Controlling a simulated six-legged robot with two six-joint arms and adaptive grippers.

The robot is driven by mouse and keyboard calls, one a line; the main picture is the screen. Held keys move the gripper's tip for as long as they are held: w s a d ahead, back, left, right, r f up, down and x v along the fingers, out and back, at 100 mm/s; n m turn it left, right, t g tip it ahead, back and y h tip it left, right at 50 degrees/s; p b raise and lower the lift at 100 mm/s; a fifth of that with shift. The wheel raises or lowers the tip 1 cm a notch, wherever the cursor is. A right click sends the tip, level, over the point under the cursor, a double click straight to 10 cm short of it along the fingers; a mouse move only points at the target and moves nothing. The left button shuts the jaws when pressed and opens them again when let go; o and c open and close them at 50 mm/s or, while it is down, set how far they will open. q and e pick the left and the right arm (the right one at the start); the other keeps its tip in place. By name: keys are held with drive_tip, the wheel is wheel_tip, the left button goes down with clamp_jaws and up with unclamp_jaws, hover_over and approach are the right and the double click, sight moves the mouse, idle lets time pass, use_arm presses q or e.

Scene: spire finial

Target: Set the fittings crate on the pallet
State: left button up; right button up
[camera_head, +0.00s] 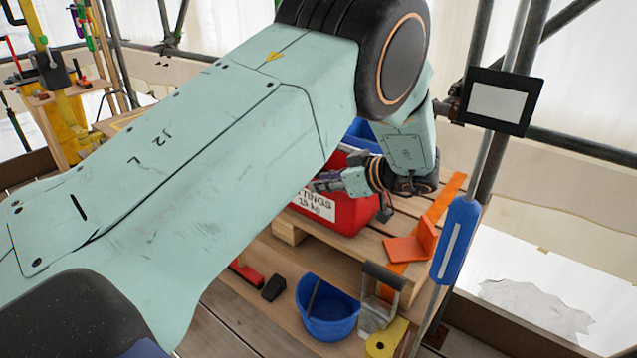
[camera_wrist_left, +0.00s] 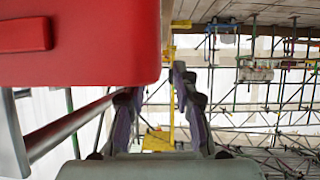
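The red fittings crate (camera_head: 352,214), with a white label, appears to sit on the slatted wooden pallet (camera_head: 330,245). My arm hides its upper left part. My left gripper (camera_head: 318,184) is in front of the crate's labelled side, close to it; I cannot tell whether it touches. In the left wrist view the two fingers (camera_wrist_left: 158,112) stand apart with an empty gap between them. The red crate (camera_wrist_left: 80,60) fills the upper left there, beside the fingers, and a grey bar (camera_wrist_left: 70,128) slants below it. My right gripper is not in view.
An orange angled bracket (camera_head: 412,246) lies right of the crate. A blue bucket (camera_head: 327,308), a grey-handled tool (camera_head: 378,305) and a yellow roll (camera_head: 385,343) stand at the front. A scaffold pole with a blue-handled tool (camera_head: 455,240) and a black-framed panel (camera_head: 500,101) rises at the right.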

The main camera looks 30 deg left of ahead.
sight(343, 192)
use_arm(q)
drive_tip(key=v, duration=0.5)
drive_tip(key=shift+d+r, duration=0.1)
drive_tip(key=shift+s, duration=0.1)
drive_tip(key=shift+s+d+r, duration=0.1)
drive_tip(key=shift+r, duration=0.05)
idle(0.3)
idle(0.6)
